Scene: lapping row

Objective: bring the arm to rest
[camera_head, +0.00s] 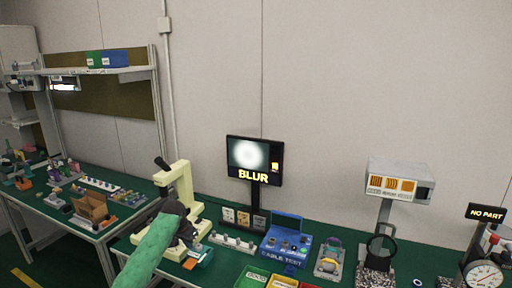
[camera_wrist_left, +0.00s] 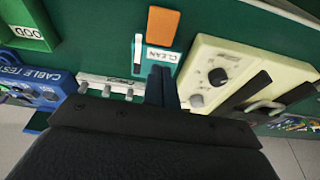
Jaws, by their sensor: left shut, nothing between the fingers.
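My left arm, in a green sleeve, comes up from the bottom left in the head view. Its dark left gripper (camera_head: 187,219) is in front of the cream microscope (camera_head: 182,180) and hides part of its base. In the left wrist view, the shut, empty fingers (camera_wrist_left: 160,80) point toward the green bench top, between the microscope base (camera_wrist_left: 232,72) and a white strip with grey pegs (camera_wrist_left: 108,86). A pad marked CLEAN (camera_wrist_left: 158,55) with an orange block (camera_wrist_left: 161,24) lies just beyond the fingertips. My right gripper is not in view.
A monitor (camera_head: 254,161) reading BLUR stands behind. Right of the arm are the blue cable tester (camera_head: 287,240), a green bin (camera_head: 251,277), a grey display unit (camera_head: 400,184) on a post and a dial gauge (camera_head: 484,275). A second bench (camera_head: 48,205) with small parts stands left.

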